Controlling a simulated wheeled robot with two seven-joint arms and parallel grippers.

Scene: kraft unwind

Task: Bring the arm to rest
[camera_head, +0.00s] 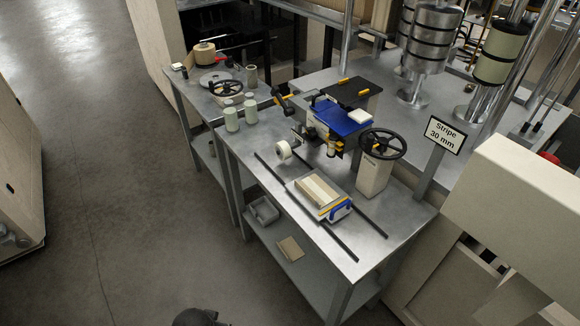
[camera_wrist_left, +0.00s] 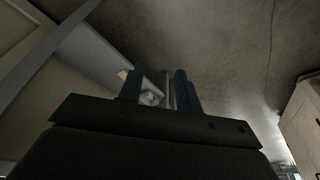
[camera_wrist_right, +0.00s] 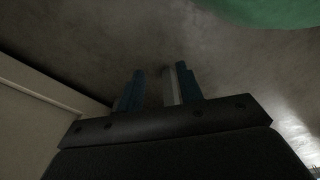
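My left gripper (camera_wrist_left: 158,88) shows in the left wrist view with its two blue fingers apart and nothing between them. Behind the fingers are the grey floor and the lower part of a bench. My right gripper (camera_wrist_right: 160,88) shows in the right wrist view, also with its blue fingers apart and empty, over bare floor. Neither gripper shows clearly in the head view; only a dark rounded part shows at its bottom edge.
A metal workbench (camera_head: 258,193) carries a blue-topped device (camera_head: 342,118), a black handwheel (camera_head: 383,144), a white roll (camera_head: 283,150) and a shallow tray (camera_head: 318,192). A "Stripe 30 mm" sign (camera_head: 445,133) stands at right. The floor (camera_head: 110,160) at left is clear.

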